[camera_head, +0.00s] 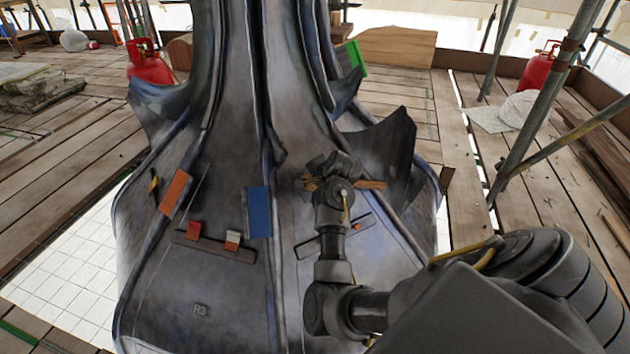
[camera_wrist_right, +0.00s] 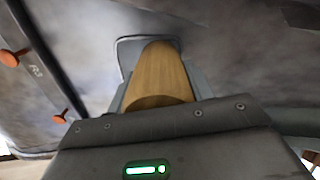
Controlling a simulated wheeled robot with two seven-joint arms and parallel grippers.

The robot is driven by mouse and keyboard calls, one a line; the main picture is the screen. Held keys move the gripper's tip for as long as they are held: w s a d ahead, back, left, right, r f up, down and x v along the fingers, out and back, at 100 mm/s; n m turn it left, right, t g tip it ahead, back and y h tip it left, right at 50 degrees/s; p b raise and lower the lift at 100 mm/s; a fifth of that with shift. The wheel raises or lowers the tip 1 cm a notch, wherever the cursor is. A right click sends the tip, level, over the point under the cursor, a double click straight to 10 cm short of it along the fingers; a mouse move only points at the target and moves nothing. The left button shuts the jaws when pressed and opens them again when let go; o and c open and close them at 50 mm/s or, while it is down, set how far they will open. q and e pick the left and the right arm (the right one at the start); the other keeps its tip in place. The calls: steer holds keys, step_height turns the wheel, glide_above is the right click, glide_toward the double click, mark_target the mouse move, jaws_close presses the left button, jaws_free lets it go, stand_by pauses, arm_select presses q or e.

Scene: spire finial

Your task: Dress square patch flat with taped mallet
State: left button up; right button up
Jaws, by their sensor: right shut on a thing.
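My right gripper (camera_head: 335,172) is at the lower right face of the grey metal spire finial (camera_head: 225,300). It is shut on the wooden mallet (camera_head: 372,184), whose brown wood sticks out to the right of the jaws. In the right wrist view, a rounded wooden part of the mallet (camera_wrist_right: 158,75) sits between the two fingers. Just beyond it lies a pale grey patch (camera_wrist_right: 127,50) with rounded corners and a dark outline, partly hidden by the wood. I cannot tell whether mallet and patch touch, and no tape shows clearly. My left gripper is not in view.
A rack (camera_head: 215,246) with red and orange-white items is on the finial's left face, near an orange strip (camera_head: 175,193) and a blue strip (camera_head: 259,212). Curled metal leaves (camera_head: 385,150) stick out. Scaffold poles (camera_head: 545,100) and red gas bottles (camera_head: 150,65) stand around on planks.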

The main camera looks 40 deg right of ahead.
steer(key=shift+r, duration=0.15)
steer(key=p+v, duration=0.4)
steer(key=shift+r, duration=0.15)
steer(key=shift+f, duration=0.2)
steer(key=shift+w+f+b, duration=0.25)
steer(key=shift+f+b, duration=0.05)
steer(key=b+x, duration=0.1)
steer(key=x, duration=0.2)
steer(key=shift+f, duration=0.15)
steer(key=shift+w, duration=0.1)
steer(key=shift+c, duration=0.7)
